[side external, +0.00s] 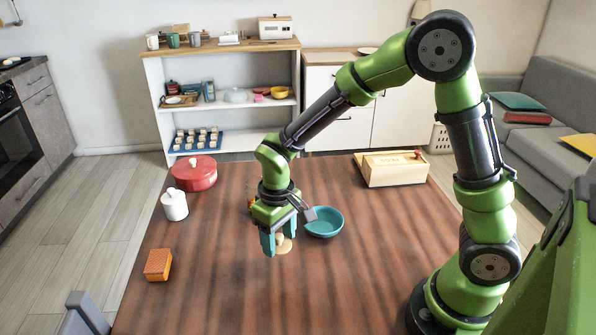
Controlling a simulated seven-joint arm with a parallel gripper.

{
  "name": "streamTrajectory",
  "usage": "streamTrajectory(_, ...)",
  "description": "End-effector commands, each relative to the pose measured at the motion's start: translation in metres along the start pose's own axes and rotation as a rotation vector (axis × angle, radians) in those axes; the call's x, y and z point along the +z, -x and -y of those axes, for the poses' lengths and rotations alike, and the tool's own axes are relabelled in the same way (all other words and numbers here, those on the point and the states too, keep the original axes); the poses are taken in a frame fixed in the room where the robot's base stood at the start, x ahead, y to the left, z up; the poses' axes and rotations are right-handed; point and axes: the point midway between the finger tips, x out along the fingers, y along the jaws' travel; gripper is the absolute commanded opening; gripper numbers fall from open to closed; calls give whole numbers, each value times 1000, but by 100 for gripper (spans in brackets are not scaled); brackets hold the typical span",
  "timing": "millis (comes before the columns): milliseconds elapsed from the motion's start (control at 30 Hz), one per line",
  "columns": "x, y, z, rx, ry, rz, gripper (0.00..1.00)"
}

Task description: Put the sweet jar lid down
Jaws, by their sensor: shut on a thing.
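My gripper (279,237), with teal fingers, points down over the middle of the wooden table. It is shut on a small pale beige lid (285,246), which looks like the sweet jar lid. The lid is low, close to the tabletop; I cannot tell whether it touches it. Something small with red and orange colours (251,203) shows just behind my gripper, mostly hidden by it; it may be the sweet jar.
A teal bowl (324,222) stands close on the right. A red lidded pot (194,174), a white lidded jar (174,205) and an orange block (158,265) stand left. A wooden box (391,169) is at the back right. The table's front middle is clear.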

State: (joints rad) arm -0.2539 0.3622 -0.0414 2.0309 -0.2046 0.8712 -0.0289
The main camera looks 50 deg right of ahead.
Motion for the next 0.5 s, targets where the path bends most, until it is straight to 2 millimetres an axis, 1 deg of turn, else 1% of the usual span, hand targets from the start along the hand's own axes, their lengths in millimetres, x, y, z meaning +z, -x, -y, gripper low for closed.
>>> streamTrajectory(33,-15,-3,3,1,1,1,29)
streamTrajectory(100,-34,-4,7,1,2,0,29)
streamTrajectory(300,-82,-9,18,1,2,-1,29)
streamTrajectory(400,-100,-11,21,1,1,0,29)
streamTrajectory(500,-111,-11,24,1,2,0,29)
